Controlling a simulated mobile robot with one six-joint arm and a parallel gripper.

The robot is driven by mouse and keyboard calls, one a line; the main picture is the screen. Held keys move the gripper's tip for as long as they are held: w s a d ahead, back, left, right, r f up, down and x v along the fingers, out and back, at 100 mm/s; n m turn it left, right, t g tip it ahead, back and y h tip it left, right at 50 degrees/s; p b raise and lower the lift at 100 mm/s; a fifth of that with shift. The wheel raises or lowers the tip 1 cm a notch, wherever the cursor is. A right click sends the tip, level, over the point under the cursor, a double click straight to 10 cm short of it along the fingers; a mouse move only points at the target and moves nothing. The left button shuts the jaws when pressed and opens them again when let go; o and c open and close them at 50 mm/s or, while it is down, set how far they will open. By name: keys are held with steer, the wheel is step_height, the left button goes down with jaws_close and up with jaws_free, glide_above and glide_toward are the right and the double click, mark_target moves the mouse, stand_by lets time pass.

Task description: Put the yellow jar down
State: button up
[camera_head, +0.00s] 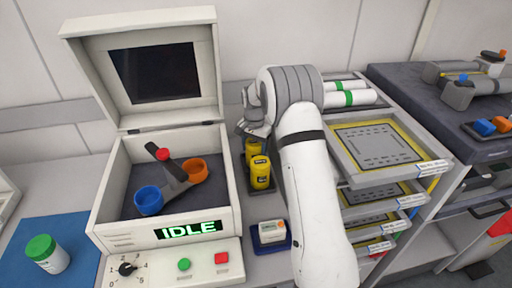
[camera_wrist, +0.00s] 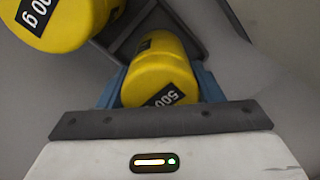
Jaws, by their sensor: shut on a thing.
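My gripper (camera_wrist: 160,88) is shut on a yellow jar (camera_wrist: 158,72) with a black label reading 500, its blue fingers on either side. In the head view this jar (camera_head: 250,147) is the rear one of two, partly hidden behind the front jar and my wrist. The other yellow jar (camera_head: 260,174) stands upright just in front, with a black label; it fills the upper left of the wrist view (camera_wrist: 72,22). Both jars are at a narrow dark tray (camera_head: 267,190). I cannot tell whether the held jar touches the tray's bottom.
A white machine (camera_head: 166,242) with an open lid, reading IDLE, stands left of the tray. A small white box sits on a blue tray (camera_head: 268,248) in front. A rack of drawers (camera_head: 425,174) is to the right. A green-lidded jar (camera_head: 48,254) stands on a blue mat.

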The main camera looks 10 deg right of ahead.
steer(key=shift+f, duration=0.1)
steer(key=o, duration=1.4)
step_height(320, 180, up, 12)
steer(key=shift+r, duration=0.15)
steer(key=s+r+n+t, duration=0.1)
steer(key=s+r+n, duration=0.25)
steer(key=s, duration=1.05)
steer(key=s+r+n+t, duration=0.15)
steer(key=s+r, duration=0.35)
steer(key=s, duration=0.8)
steer(key=s+f+n, duration=0.1)
steer(key=s, duration=0.3)
steer(key=s+f+n, duration=0.1)
steer(key=s, duration=0.2)
steer(key=s+f, duration=0.1)
steer(key=s, duration=0.3)
steer(key=shift+s+d+f+n, duration=0.15)
steer(key=shift+s+d+n, duration=0.15)
steer(key=shift+s+n, duration=0.1)
